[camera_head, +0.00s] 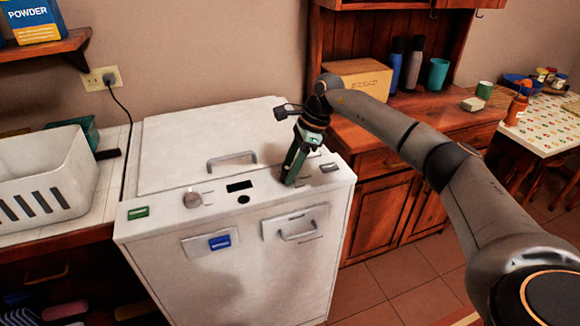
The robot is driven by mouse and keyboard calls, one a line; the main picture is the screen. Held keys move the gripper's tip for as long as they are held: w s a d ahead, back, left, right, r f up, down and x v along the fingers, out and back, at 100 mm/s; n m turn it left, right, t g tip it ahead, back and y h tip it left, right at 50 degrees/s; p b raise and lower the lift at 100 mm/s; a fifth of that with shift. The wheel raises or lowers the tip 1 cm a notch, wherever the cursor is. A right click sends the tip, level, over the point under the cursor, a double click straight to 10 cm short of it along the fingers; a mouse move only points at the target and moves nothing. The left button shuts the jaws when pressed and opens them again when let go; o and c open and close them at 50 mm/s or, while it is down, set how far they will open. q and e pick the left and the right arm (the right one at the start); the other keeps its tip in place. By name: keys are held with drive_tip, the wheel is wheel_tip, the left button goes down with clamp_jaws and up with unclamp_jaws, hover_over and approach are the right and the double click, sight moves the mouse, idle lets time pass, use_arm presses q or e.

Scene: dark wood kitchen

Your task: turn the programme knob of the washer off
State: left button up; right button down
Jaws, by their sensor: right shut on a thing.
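The white washer (160,235) stands in the middle, with its control panel along the top front edge. My right gripper (290,179) reaches down from the right to the right part of this panel. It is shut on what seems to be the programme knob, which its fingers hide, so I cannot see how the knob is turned. A dark display (239,186) lies between the dial and the gripper. My left gripper is not in view.
A lid handle (232,160) rises behind the panel. A white basket (45,180) stands on the left counter. A wooden bread box (352,77), bottles and cups stand on the right counter behind my right arm. The air above the washer's left half is clear.

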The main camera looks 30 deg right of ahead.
drive_tip(key=shift+w+n+g, duration=0.1)
drive_tip(key=shift+n+g, duration=0.2)
drive_tip(key=shift+n, duration=0.6)
drive_tip(key=shift+c, duration=1.8)
unclamp_jaws()
drive_tip(key=v, duration=1.2)
drive_tip(key=shift+d+r, duration=0.2)
drive_tip(key=shift+r, duration=0.05)
